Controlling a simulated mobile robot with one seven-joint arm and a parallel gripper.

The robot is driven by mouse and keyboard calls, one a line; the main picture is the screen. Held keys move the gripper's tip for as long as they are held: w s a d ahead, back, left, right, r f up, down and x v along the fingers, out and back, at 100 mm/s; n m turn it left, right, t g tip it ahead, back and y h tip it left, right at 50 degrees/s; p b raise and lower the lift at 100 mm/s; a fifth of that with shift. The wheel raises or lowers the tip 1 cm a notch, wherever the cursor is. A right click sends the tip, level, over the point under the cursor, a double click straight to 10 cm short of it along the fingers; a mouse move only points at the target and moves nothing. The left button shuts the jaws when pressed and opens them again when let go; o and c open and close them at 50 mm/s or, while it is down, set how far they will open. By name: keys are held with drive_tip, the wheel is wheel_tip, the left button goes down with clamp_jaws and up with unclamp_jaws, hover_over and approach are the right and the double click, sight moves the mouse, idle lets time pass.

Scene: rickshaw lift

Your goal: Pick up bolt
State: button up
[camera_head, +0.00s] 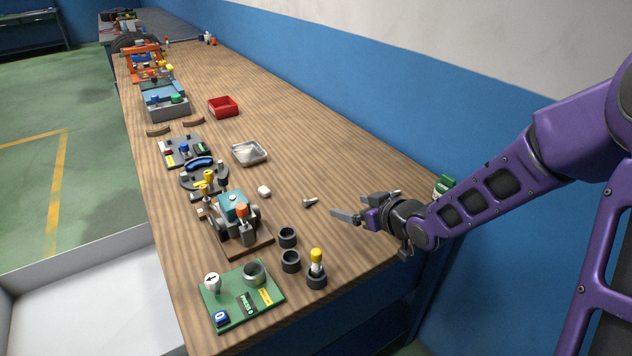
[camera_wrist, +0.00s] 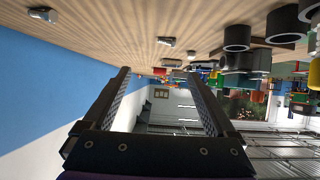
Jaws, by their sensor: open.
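The bolt (camera_head: 310,202) is a small grey metal piece lying on the wooden workbench (camera_head: 330,175), just ahead and to the left of my gripper (camera_head: 338,216) in the head view. My gripper is open and empty, held above the bench with its fingers pointing left. The wrist view looks out between the spread fingers (camera_wrist: 160,95), and the scene is upside down there.
Several dark cups, including one (camera_head: 288,237), stand nearer the front, one holding a yellow-topped piece (camera_head: 316,258). A blue wall (camera_head: 370,115) runs along the back. The bench around the bolt is clear.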

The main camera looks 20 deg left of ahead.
drive_tip(key=b, duration=0.2)
hover_over(315, 209)
drive_tip(key=s+d, duration=0.2)
drive_tip(key=d, duration=0.1)
wheel_tip(315, 209, down, 6)
drive_tip(key=shift+w+r, duration=0.1)
drive_tip(key=x, duration=0.4)
drive_tip(key=shift+a, duration=0.25)
drive_tip(key=shift+w+a+f, duration=0.2)
drive_tip(key=shift+a+f, duration=0.1)
drive_tip(key=shift+a, duration=0.05)
drive_tip(key=shift+r, duration=0.1)
drive_tip(key=c, duration=1.4)
